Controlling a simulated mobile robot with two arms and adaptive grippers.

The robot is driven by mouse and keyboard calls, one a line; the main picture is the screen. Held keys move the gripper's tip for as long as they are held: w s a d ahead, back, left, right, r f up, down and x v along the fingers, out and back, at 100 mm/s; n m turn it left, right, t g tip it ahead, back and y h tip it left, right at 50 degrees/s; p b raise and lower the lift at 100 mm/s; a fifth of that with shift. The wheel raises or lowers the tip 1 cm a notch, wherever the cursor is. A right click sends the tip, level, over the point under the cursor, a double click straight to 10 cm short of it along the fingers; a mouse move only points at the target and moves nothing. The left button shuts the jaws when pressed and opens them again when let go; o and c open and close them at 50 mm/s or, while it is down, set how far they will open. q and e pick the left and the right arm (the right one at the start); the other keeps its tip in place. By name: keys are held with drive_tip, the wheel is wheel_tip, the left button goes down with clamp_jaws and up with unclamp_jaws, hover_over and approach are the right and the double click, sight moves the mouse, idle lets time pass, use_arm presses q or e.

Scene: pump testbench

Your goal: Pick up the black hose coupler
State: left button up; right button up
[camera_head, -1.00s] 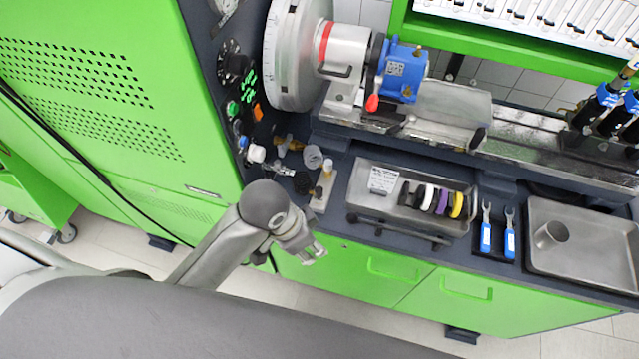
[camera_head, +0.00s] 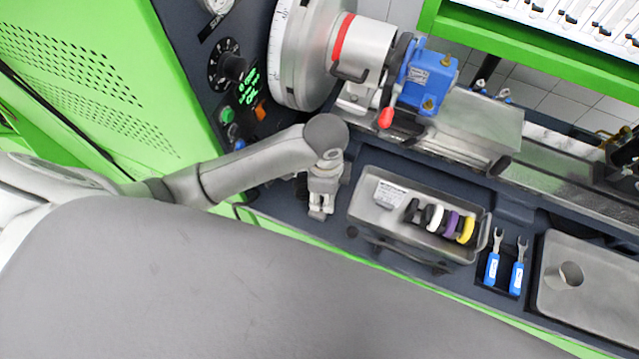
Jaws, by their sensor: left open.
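A black hose coupler (camera_head: 411,210) stands at the left end of a row of ring-shaped couplers in a grey metal tray (camera_head: 364,218). Beside it in the row are a white coupler (camera_head: 433,217), a purple one (camera_head: 450,223) and a yellow one (camera_head: 466,231); dark parts show between them. My left gripper (camera_head: 319,213) is left of the tray, over the bench top, pointing down, open and empty. It is apart from the couplers. My right gripper is not in view.
A white label card (camera_head: 389,195) lies in the tray's left part. Two blue-handled wrenches (camera_head: 505,268) lie right of the tray. Beyond them is a second tray (camera_head: 600,300) with a metal cup (camera_head: 565,276). A blue pump (camera_head: 425,75) on the testbench stands behind the coupler tray.

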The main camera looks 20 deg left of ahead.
use_arm(q)
drive_tip(key=shift+w+f, duration=0.1)
drive_tip(key=shift+f, duration=0.3)
drive_tip(key=shift+w+f, duration=0.15)
drive_tip(key=shift+f, duration=0.1)
drive_tip(key=f+p, duration=0.1)
drive_tip(key=f, duration=0.1)
drive_tip(key=a+f+p, duration=0.1)
drive_tip(key=f, duration=0.1)
drive_tip(key=shift+a, duration=0.1)
drive_tip(key=shift+s+f, duration=0.2)
drive_tip(key=shift+f, duration=0.3)
drive_tip(key=shift+w, duration=0.1)
drive_tip(key=shift+c, duration=0.4)
drive_tip(key=c, duration=0.7)
clamp_jaws()
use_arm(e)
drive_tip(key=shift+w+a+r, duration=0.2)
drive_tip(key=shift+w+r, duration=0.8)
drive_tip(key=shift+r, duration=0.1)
